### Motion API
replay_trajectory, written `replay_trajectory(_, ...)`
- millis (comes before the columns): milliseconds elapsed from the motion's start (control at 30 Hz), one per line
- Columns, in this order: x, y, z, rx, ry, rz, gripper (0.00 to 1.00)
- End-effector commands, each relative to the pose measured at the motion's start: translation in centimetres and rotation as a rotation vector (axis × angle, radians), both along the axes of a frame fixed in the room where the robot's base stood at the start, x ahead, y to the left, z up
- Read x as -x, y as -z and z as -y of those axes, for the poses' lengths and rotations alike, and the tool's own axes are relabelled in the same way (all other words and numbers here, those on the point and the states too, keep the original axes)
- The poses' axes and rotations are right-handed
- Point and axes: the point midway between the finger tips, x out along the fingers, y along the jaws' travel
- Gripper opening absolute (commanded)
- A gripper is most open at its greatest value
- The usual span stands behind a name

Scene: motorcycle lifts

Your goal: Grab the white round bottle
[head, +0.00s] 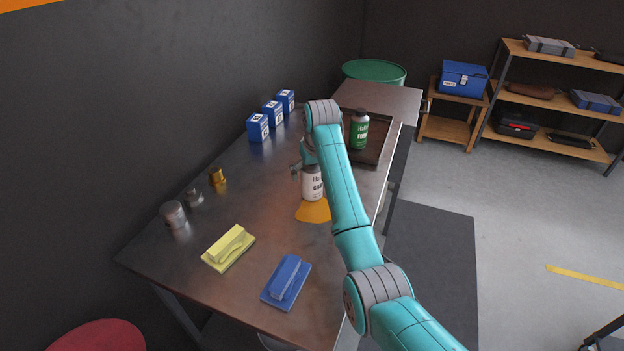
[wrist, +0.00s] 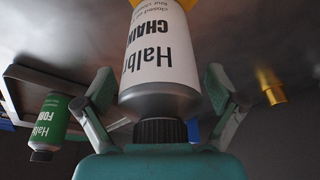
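The white round bottle (head: 312,187) stands upright on the bench, at the edge of an orange patch (head: 314,212). In the wrist view the bottle (wrist: 160,55) appears upside down, with its grey shoulder and black cap towards my palm. My gripper (wrist: 160,90) is open, with one finger on each side of the bottle. Small gaps seem to show between the fingers and the bottle. In the head view my gripper (head: 304,168) is at the bottle's upper part, and my arm partly hides it.
A green bottle (head: 358,130) stands in a dark tray (head: 377,155) behind. Blue boxes (head: 272,113) line the back left. Metal parts (head: 173,214), a yellow block (head: 229,246) and a blue block (head: 287,280) lie on the bench (head: 250,205). A brass part (wrist: 270,87) shows in the wrist view.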

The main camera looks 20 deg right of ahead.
Motion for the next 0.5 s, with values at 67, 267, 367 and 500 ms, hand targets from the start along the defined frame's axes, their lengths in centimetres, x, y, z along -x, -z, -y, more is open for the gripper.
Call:
replay_trajectory(67, 0.00, -0.02, 0.00, 0.000, 0.000, 0.000, 0.77)
replay_trajectory(267, 0.00, -0.03, 0.00, 0.000, 0.000, 0.000, 0.27)
replay_trajectory(367, -0.03, -0.10, 0.00, 0.000, 0.000, 0.002, 0.13)
replay_trajectory(500, -0.02, -0.11, 0.00, 0.000, 0.000, 0.001, 0.13)
